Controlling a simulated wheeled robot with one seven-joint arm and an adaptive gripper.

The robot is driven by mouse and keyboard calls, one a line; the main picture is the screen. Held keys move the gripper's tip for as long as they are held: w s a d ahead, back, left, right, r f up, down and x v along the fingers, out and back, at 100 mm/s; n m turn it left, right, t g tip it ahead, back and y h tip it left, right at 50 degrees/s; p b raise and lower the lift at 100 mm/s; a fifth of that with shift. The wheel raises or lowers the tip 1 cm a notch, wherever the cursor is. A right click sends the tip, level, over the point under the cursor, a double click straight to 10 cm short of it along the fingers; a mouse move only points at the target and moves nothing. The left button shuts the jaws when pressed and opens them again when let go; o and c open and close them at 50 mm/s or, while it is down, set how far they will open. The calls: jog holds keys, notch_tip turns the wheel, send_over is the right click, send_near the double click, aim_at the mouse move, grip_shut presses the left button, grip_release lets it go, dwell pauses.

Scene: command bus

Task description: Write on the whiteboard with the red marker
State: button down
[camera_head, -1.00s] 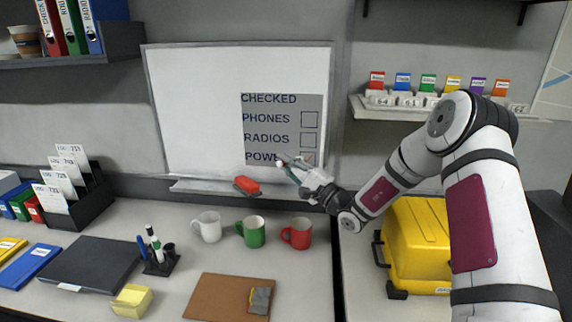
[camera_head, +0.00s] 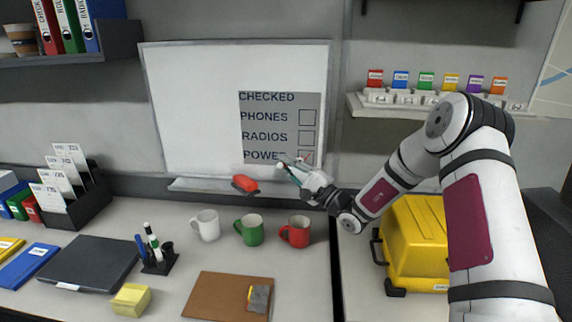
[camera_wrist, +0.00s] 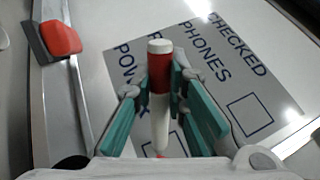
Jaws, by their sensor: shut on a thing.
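The whiteboard (camera_head: 195,110) hangs on the back wall with a grey panel (camera_head: 282,106) reading CHECKED, PHONES, RADIOS and POWER, with boxes beside the lower words. Faint red shows in the POWER box (camera_head: 305,156); the PHONES and RADIOS boxes look empty. My gripper (camera_head: 290,170) is in front of the panel's lower edge, covering part of the POWER row. In the wrist view its green fingers (camera_wrist: 160,84) are shut on the red marker (camera_wrist: 159,118), white with a red band.
A red eraser (camera_head: 245,184) lies on the board's tray (camera_head: 205,186). White (camera_head: 207,225), green (camera_head: 250,229) and red (camera_head: 296,231) mugs stand on the counter below. A marker holder (camera_head: 158,262) is further left. A yellow case (camera_head: 415,240) stands under my arm.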

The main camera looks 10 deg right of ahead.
jog(key=shift+d+f, duration=0.15)
jog(key=shift+f, duration=0.05)
jog(key=shift+s+d+r+p, duration=0.15)
jog(key=shift+d+r+p, duration=0.3)
jog(key=shift+r, duration=0.2)
jog(key=shift+s+d+r+p, duration=0.15)
jog(key=shift+d+r+p, duration=0.2)
jog(key=shift+r, duration=0.25)
dwell(1.6)
jog(key=s+a+p, duration=0.2)
jog(key=s+p, duration=0.2)
jog(key=s, duration=0.2)
jog(key=shift+p, duration=0.3)
dwell(0.5)
dwell(0.4)
